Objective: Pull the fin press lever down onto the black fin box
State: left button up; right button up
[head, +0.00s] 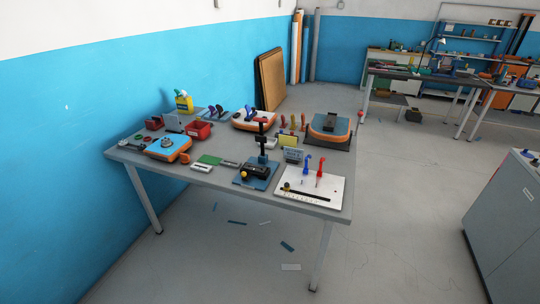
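A small press stands near the front edge of the grey workbench, right of its middle. It has a blue base plate (250,182) and a black upright post (262,138). A dark, rounded black piece (256,172) with a yellowish end lies low at its front. The press is too small in view to tell its lever from its other parts, or to tell whether the black piece is the fin box. Neither of my grippers is in view.
The workbench (225,180) also carries a white board (325,193) with blue and red upright handles, an orange-and-blue device (168,148), a red bin (198,131) and a yellow bottle (184,102). Grey floor is open to the right. A grey cabinet (510,220) stands at the right edge.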

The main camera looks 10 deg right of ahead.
aim_at(261, 137)
jog(key=k+u, duration=0.15)
jog(key=u, duration=0.25)
jog(key=k+u, duration=0.15)
jog(key=u, duration=0.2)
jog(key=k+j+u, duration=0.1)
jog(key=u, duration=0.3)
jog(key=l+u, duration=0.35)
jog(key=l, duration=0.15)
jog(key=k+l+u, duration=0.1)
jog(key=l+u, duration=0.25)
jog(key=l, duration=0.15)
jog(key=k+l, duration=0.1)
jog(key=l, duration=0.5)
jog(key=k+l, duration=0.1)
jog(key=l, duration=0.45)
jog(key=k+l, duration=0.1)
jog(key=l, duration=0.5)
jog(key=k+l, duration=0.1)
jog(key=l, duration=0.45)
jog(key=k+l, duration=0.1)
jog(key=l, duration=0.5)
jog(key=k+l, duration=0.1)
jog(key=l, duration=0.45)
jog(key=k+l, duration=0.1)
jog(key=l, duration=0.5)
jog(key=k+l, duration=0.1)
jog(key=l, duration=0.45)
